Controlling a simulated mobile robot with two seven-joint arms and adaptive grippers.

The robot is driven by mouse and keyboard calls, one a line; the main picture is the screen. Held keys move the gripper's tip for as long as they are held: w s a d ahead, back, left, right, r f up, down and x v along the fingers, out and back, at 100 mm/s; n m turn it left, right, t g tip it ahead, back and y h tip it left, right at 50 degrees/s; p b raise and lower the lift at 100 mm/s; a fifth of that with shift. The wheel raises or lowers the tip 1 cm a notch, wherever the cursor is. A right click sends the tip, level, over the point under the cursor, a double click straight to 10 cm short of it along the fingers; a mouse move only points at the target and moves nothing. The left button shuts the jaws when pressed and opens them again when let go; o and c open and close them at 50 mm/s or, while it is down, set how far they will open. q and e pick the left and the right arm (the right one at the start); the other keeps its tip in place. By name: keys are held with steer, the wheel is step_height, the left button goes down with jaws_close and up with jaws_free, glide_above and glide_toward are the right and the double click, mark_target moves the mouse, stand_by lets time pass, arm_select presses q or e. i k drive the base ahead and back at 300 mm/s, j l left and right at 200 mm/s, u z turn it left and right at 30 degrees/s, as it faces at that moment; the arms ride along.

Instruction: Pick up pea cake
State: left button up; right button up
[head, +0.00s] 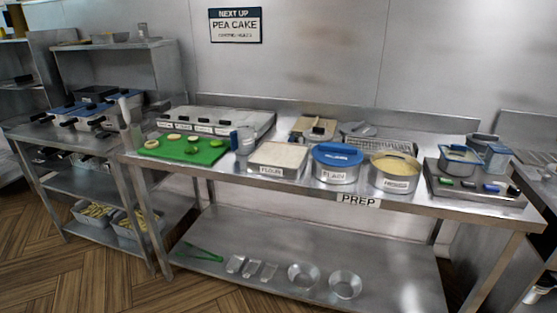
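A green cutting board (170,155) lies at the left end of the steel prep table. On it are several small round pieces, some pale and some green. A green round piece (192,149) near the board's middle may be the pea cake, but it is too small to tell. A wall sign (235,25) at the back names PEA CAKE. Neither of my grippers shows in the head view.
Right of the board stand a grey-blue jug (243,140), a flour tray (278,159), a blue-rimmed round tub (337,164) and a pan of yellowish crumbs (394,173). A lidded steel unit (218,121) stands behind the board. Green tongs (198,252) lie on the lower shelf.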

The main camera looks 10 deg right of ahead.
mark_target(216, 144)
steer(key=i+j, duration=1.1)
steer(key=j, duration=0.2)
